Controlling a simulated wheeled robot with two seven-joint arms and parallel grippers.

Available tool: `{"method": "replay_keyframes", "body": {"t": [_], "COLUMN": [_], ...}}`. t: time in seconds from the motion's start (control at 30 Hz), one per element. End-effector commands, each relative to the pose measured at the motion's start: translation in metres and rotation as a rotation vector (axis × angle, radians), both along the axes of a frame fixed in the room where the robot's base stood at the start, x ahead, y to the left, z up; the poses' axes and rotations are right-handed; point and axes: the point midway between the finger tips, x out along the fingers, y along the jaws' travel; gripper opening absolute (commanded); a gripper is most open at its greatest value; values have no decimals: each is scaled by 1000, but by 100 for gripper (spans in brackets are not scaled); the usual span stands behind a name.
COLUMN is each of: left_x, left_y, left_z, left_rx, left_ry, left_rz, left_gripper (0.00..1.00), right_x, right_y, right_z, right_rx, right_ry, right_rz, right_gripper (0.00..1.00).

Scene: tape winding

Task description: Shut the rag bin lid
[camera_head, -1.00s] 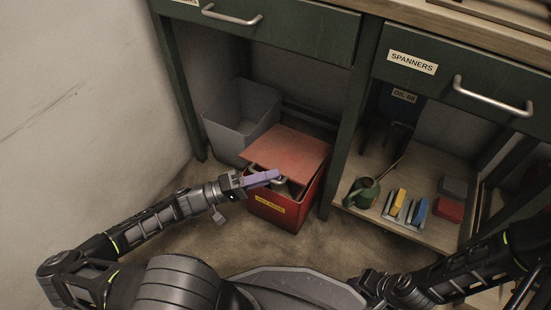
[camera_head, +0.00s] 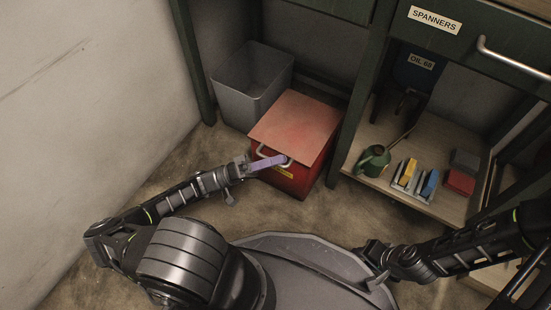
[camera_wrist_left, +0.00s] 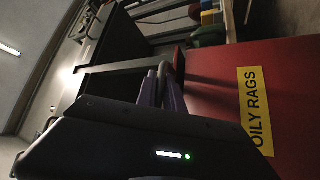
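The red rag bin (camera_head: 298,183) stands on the floor under the bench. Its flat red lid (camera_head: 296,118) lies over the top, and I see no clear gap at the front edge. A pale curved handle (camera_head: 262,150) shows at the front. My left gripper (camera_head: 284,160) is at the bin's upper front by the handle, its purple fingers together.
A grey open bin (camera_head: 243,100) stands behind and left of the rag bin. A bench leg (camera_head: 352,120) is close on the right. The lower shelf (camera_head: 440,208) holds a green oil can (camera_head: 372,162) and several coloured blocks. Floor to the left is clear.

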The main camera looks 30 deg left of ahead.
Motion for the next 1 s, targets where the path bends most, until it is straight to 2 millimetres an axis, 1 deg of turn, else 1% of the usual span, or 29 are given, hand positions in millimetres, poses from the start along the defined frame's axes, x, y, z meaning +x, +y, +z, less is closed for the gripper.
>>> {"method": "replay_keyframes", "body": {"t": [0.03,0.1,0.33,0.47,0.57,0.8,0.87,1.0], "left_x": [-1,0,0,-2,-7,-29,-34,-40], "left_y": [-1,0,0,4,13,43,50,59], "left_z": [0,0,0,-1,-5,-19,-26,-29], "left_rx": [-1,-1,-1,-1,0,2,-1,-1], "left_ry": [-1,0,1,3,4,4,1,2], "left_rz": [-3,-2,2,2,3,3,7,4], "left_gripper": [16,20,20,20,20,20,20,20], "right_x": [0,0,0,0,-1,-2,-1,0], "right_y": [0,0,0,0,0,1,0,0], "right_z": [0,0,0,1,4,9,1,-1], "right_rx": [0,0,0,0,-1,-2,-1,0], "right_ry": [0,0,0,0,1,1,1,0], "right_rz": [0,0,0,0,0,1,1,0], "right_gripper": [36,36,36,36,36,36,36,36]}}
